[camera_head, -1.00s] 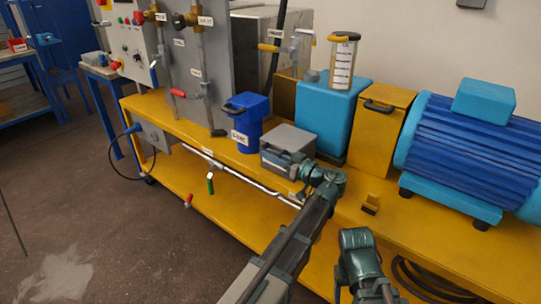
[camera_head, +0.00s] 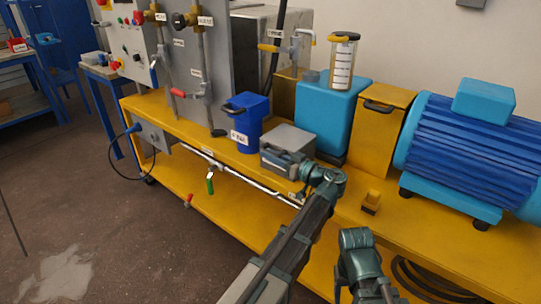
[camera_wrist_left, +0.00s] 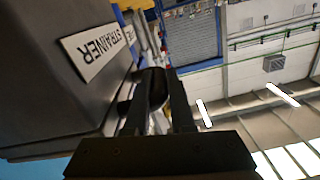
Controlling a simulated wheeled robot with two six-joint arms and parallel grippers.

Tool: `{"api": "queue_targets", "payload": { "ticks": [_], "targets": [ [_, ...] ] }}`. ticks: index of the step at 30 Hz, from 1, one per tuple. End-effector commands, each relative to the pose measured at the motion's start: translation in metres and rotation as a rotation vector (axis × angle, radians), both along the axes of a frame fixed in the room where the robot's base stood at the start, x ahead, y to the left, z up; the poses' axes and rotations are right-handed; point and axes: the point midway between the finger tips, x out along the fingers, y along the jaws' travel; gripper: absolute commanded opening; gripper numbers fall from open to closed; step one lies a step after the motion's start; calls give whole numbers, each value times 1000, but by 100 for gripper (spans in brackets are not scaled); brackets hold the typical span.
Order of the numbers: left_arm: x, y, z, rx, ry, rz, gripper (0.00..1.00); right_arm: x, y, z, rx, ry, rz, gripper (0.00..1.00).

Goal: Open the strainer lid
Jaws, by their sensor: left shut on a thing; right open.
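The strainer (camera_head: 291,137) is a dark grey box with a flat lid on the yellow bench, in the middle of the head view. Its lid looks closed there. My left gripper (camera_head: 287,159) is at its front side and hides part of it. In the left wrist view the strainer (camera_wrist_left: 60,95) fills the left side, with its white label. There my left gripper (camera_wrist_left: 155,95) is shut on the dark strainer handle (camera_wrist_left: 152,84), which stands out from the box. My right arm shows low in the head view, but its fingers do not.
A blue lidded box (camera_head: 245,122) stands close left of the strainer. A light-blue block (camera_head: 325,112) and a yellow box (camera_head: 378,122) stand behind and right. A pipe with a green-handled valve (camera_head: 210,185) runs along the front.

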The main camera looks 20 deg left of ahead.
Motion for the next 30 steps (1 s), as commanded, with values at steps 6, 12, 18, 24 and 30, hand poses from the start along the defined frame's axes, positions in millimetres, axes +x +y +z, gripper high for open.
{"api": "queue_targets", "payload": {
  "ticks": [6,12,18,24,30],
  "targets": [
    [0,0,1,0,2,-1,0,0,0,1,0,0,0,62],
    [0,0,13,16,45,-1,0,0,0,13,2,1,0,62],
    [3,-1,39,60,163,-1,0,0,1,38,6,2,-2,62],
    [9,-3,64,112,307,-1,0,-1,2,64,9,4,-4,62],
    [17,-6,84,159,432,0,0,-1,3,84,12,5,-5,62]
  ]
}}
